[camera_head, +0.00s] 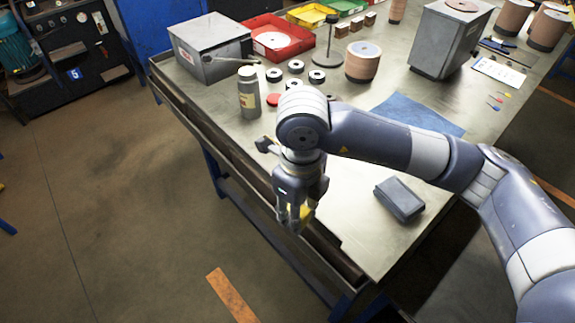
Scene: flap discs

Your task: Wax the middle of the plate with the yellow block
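My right arm reaches in from the right. Its gripper (294,220) points down near the table's front left edge. A small part of the yellow block (306,212) shows between its fingers, and the gripper looks shut on it. The fingers hide most of the block. A pale, bare metal surface (350,212) lies to the right of the gripper and looks like the plate. Its far side is partly hidden by my arm. I cannot tell whether the block touches anything. My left gripper is not in view.
A dark grey block (400,198) lies on the pale surface's right part. A blue cloth (418,113) lies behind my forearm. A bottle (249,92), several small black rings, a copper-coloured disc stack (362,61) and a red tray (277,40) stand farther back on the metal table.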

